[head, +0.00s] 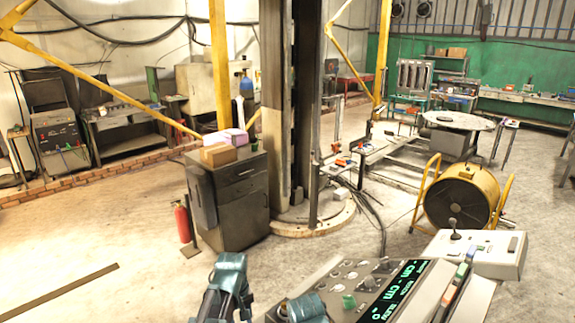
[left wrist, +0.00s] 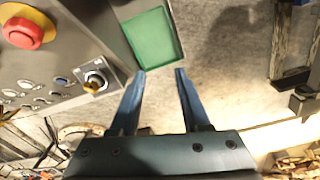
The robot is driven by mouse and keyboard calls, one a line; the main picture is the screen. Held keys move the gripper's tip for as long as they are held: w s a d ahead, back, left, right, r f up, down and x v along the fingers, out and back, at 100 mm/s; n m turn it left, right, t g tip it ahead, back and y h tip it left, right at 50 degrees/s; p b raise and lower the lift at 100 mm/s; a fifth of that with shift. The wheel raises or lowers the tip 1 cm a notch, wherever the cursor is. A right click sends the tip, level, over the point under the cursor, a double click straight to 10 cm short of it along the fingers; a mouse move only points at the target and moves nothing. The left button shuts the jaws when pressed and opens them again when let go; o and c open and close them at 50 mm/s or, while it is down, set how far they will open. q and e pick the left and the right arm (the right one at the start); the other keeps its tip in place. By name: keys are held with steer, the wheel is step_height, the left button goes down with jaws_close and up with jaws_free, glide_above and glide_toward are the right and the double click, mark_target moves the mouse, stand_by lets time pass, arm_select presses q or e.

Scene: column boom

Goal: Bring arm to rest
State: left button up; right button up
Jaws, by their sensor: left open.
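My left gripper (left wrist: 161,74) shows in the left wrist view with its two blue fingers apart and nothing between them. Its fingertips point at the lower edge of a green screen (left wrist: 155,36) on a grey control panel (left wrist: 55,62); I cannot tell whether they touch anything. In the head view, blue-teal parts of my arm show at the bottom edge, left of and against the console (head: 345,285); the fingertips cannot be made out there. My right gripper is not seen.
The panel carries a red stop button (left wrist: 27,27) and a selector switch (left wrist: 96,80). A joystick box (head: 480,252) stands right of the console's lit display (head: 405,285). A dark cabinet (head: 232,195), a red extinguisher (head: 182,222) and a yellow drum fan (head: 462,195) stand beyond. Floor at left is mostly clear.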

arm_select(q)
steer(key=s+a+m, duration=0.4)
steer(key=s+m, duration=0.2)
steer(key=s, duration=0.3)
steer(key=s+d+f+m+y+b, duration=0.1)
steer(key=s+d+f+m+b, duration=0.2)
steer(key=d+f+b, duration=0.8)
step_height(320, 180, down, 3)
steer(key=s+b, duration=0.2)
steer(key=b, duration=0.1)
steer(key=shift+s+f+m+g, duration=0.2)
steer(key=shift+m+g, duration=0.1)
steer(key=shift+g, duration=0.1)
